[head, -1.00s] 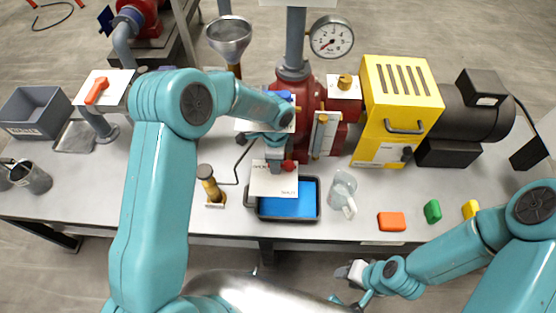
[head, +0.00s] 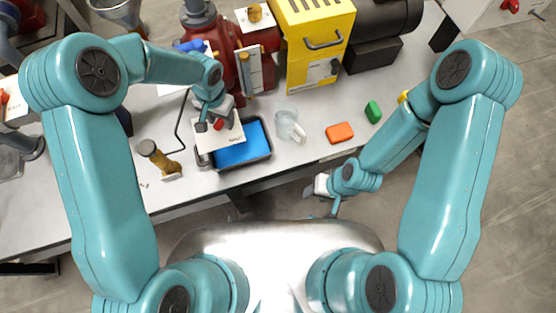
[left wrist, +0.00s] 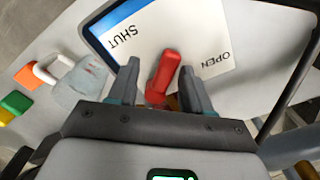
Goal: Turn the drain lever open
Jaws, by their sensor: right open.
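The red drain lever (left wrist: 165,72) stands between the two fingers of my left gripper (left wrist: 158,82) in the left wrist view, with a gap on at least one side. It points away from the palm, between the words SHUT and OPEN on its white plate (left wrist: 150,40). In the head view only a bit of red lever (head: 217,125) shows under my left gripper (head: 214,118), above the white plate (head: 222,145). My right gripper (head: 322,190) is open and empty, off the front edge of the table.
A dark tray with a blue bottom (head: 258,163) lies beneath the plate. The red press (head: 222,40) and yellow box (head: 312,40) stand behind.

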